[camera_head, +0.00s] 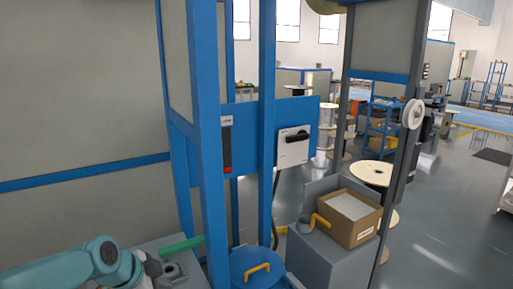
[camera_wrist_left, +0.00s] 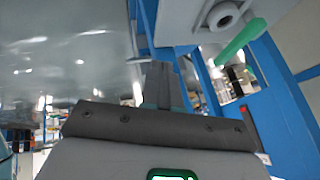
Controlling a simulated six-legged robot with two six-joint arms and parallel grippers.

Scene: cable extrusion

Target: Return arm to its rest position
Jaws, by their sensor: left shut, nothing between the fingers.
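My left arm (camera_head: 75,270), teal, comes in at the lower left of the head view and ends beside a grey machine part. In the left wrist view my left gripper (camera_wrist_left: 158,85) has its fingers together with nothing between them. A grey block with a round collar (camera_wrist_left: 222,14) and a green bar (camera_wrist_left: 240,42) lie beyond and to the right of the fingers, apart from them in the picture. The green bar also shows in the head view (camera_head: 181,246). My right gripper is in neither view.
A blue frame post (camera_head: 208,150) stands close to the right of my arm. A blue lidded drum (camera_head: 257,270) with a yellow handle is past it. A cardboard box (camera_head: 348,218) sits on a grey cabinet (camera_head: 322,258). Open floor (camera_head: 455,225) lies at the right.

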